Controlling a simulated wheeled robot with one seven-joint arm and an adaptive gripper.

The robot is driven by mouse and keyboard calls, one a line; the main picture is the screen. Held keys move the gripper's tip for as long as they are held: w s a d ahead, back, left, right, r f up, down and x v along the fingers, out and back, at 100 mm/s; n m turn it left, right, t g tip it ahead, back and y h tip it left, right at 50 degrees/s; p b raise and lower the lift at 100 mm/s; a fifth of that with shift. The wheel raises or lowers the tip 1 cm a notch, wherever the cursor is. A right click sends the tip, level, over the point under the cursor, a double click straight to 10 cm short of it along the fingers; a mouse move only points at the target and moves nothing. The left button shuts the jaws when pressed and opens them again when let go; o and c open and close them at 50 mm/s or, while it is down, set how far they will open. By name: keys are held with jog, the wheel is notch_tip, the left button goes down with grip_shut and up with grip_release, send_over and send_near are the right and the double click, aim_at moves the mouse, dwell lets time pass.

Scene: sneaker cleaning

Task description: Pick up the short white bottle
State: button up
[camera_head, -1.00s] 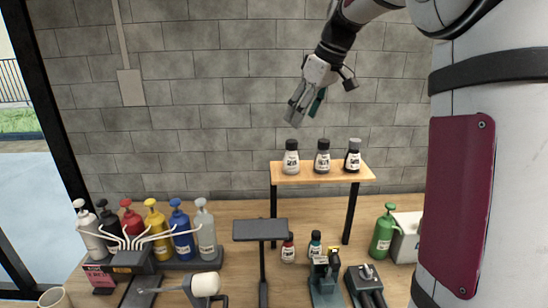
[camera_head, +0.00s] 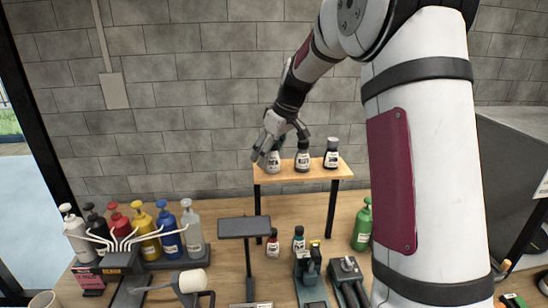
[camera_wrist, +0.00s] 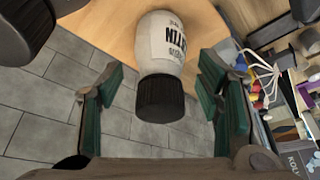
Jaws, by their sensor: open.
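The short white bottle (camera_head: 273,161) with a black cap stands at the left end of a small raised wooden shelf (camera_head: 316,174). In the wrist view the same white bottle (camera_wrist: 166,47) points its black cap toward my palm, between the two fingers. My gripper (camera_head: 262,152) is open at the bottle and partly covers its upper part in the head view. In the wrist view my gripper (camera_wrist: 165,100) has its green-padded fingers spread on both sides of the cap, with gaps left and right. It holds nothing.
Coloured pump bottles (camera_head: 142,234) stand in a row at left. A grey stand (camera_head: 244,228) is in front. The wall is behind.

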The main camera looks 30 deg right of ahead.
jog(key=shift+f, duration=0.1)
jog(key=shift+c, duration=0.6)
grip_shut()
